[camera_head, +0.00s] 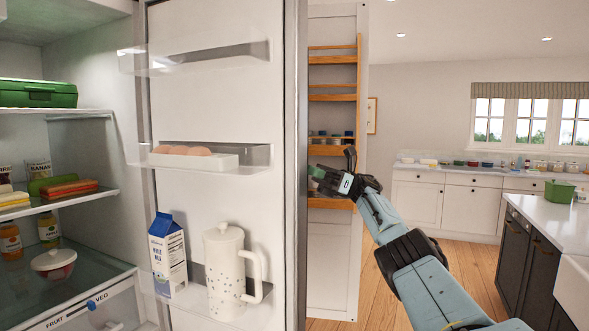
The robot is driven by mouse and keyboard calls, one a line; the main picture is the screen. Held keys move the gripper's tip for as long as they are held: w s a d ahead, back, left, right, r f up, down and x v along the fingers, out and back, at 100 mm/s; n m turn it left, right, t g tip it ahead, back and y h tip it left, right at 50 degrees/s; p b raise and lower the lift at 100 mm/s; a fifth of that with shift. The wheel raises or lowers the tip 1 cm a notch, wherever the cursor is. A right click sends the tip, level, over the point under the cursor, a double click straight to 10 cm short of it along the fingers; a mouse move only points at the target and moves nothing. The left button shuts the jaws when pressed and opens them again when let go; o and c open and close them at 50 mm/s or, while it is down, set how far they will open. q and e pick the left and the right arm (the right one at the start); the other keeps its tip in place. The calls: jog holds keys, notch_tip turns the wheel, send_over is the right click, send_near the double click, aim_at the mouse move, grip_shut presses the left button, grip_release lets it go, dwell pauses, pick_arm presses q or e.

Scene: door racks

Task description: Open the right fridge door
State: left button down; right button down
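The right fridge door (222,115) stands open, with its inner face towards me in the middle of the head view. It bears clear bins, a tray of eggs (185,151), a milk carton (167,255) and a speckled white pitcher (223,270). The fridge interior (95,140) shows at the left. My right gripper (322,178) is just right of the door's free edge (296,140), beside its outer side. Its fingertips are small and partly hidden, so I cannot tell whether they touch the door or how far they are apart. My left gripper is not in view.
A tall white panel with wooden racks (333,98) stands behind my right gripper. A white counter with dark cabinets (528,255) is at the right, and white cabinets (445,205) line the back. Wooden floor (378,285) shows between them.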

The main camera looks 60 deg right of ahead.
aim_at(305, 125)
dwell(0.3)
jog(key=c, duration=1.4)
grip_release()
notch_tip(305, 125, up, 10)
jog(key=p, duration=0.3)
